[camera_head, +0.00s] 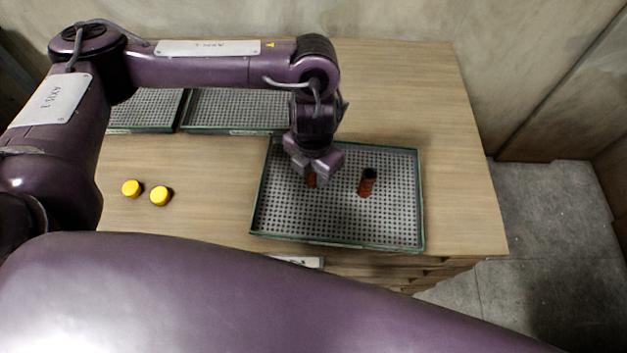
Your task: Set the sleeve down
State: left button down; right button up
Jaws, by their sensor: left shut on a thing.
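My left gripper (313,173) reaches down over the left half of a green-rimmed tray (418,200) with a perforated grey floor. It is shut on a reddish-brown sleeve (311,180), mostly hidden by the gripper. I cannot tell whether this sleeve touches the tray floor. A second reddish-brown sleeve (367,183) with a dark top stands upright in the tray, to the right of the gripper and apart from it. My right gripper is not in view.
Two yellow-topped pieces (160,196) stand on the wooden table (215,165) left of the tray. Two more perforated trays (237,108) lie at the back left, partly behind my left arm. The table's right side is clear. Drawers (400,270) are below the front edge.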

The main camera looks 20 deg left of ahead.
aim_at(313, 181)
pick_arm(q)
notch_tip(313, 181, down, 4)
jog(key=shift+r+b, duration=0.25)
jog(key=shift+b, duration=0.25)
jog(key=shift+f, duration=0.25)
jog(key=c, duration=1.1)
grip_release()
jog(key=shift+f, duration=0.15)
